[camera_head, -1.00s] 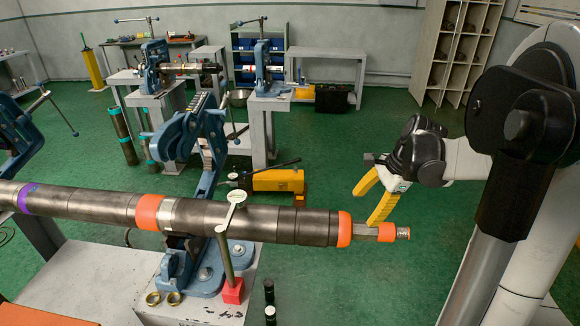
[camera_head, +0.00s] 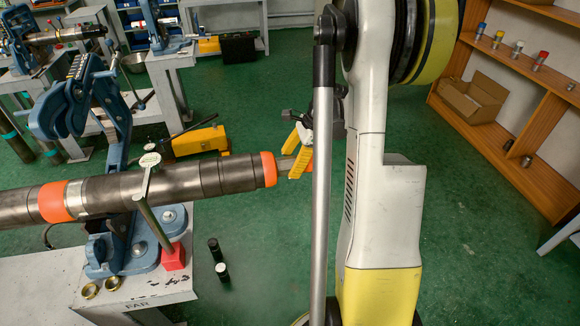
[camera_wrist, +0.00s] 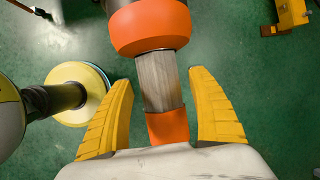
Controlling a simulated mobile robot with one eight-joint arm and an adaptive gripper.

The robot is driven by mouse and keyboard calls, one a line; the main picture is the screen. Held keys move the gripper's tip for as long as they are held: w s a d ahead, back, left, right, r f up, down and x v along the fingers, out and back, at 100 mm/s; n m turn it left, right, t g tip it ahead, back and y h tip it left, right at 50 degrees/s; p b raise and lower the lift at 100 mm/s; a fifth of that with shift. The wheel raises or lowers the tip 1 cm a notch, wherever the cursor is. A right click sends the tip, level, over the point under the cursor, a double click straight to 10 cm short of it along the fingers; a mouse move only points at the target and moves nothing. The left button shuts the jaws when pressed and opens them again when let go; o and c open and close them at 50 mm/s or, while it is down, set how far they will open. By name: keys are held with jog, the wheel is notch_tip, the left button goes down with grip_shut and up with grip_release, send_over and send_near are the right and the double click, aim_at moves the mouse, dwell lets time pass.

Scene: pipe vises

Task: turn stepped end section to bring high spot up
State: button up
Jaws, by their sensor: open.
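A long grey pipe (camera_head: 115,192) with orange bands lies across the blue vise (camera_head: 130,245). Its narrow stepped end section (camera_head: 285,166) sticks out to the right past an orange band (camera_head: 268,169). My gripper (camera_head: 288,160) is at this end, with yellow fingers apart. In the wrist view, the bare grey stepped end section (camera_wrist: 160,82) and an orange collar (camera_wrist: 168,127) lie between the two open fingers of my gripper (camera_wrist: 160,78). Gaps show on both sides. The wide orange band (camera_wrist: 150,27) is beyond the fingertips. My arm hides part of the end in the head view.
A rod with a round top (camera_head: 150,180) stands on a red block (camera_head: 173,258) in front of the pipe. A yellow tool (camera_head: 200,140) lies on the floor behind. Wooden shelves (camera_head: 510,150) stand at the right. Green floor is free below the pipe end.

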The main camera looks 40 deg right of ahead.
jog(key=shift+f, duration=0.15)
jog(key=shift+c, duration=0.4)
jog(key=c, duration=1.1)
jog(key=shift+a+t+h, duration=0.1)
jog(key=shift+t+h, duration=0.2)
jog(key=shift+t, duration=0.1)
jog(key=shift+o, duration=0.2)
jog(key=shift+s+f+n+t+h+b, duration=0.15)
jog(key=shift+n+t+h+b, duration=0.2)
jog(key=shift+t+b, duration=0.45)
jog(key=shift+s+a+f+n+t+h+b, duration=0.15)
jog(key=shift+t+h+b, duration=0.2)
jog(key=shift+t+b, duration=0.2)
jog(key=shift+d+f+n+t+h+b, duration=0.1)
jog(key=shift+t+h+b, duration=0.2)
jog(key=shift+t+b, duration=0.25)
jog(key=shift+a+t+h+b, duration=0.1)
jog(key=shift+t+h+b, duration=0.5)
jog(key=shift+t, duration=0.5)
jog(key=shift+s+r+n+t+b, duration=0.1)
jog(key=shift+n+t+b, duration=0.35)
jog(key=shift+t, duration=0.55)
jog(key=shift+h, duration=0.3)
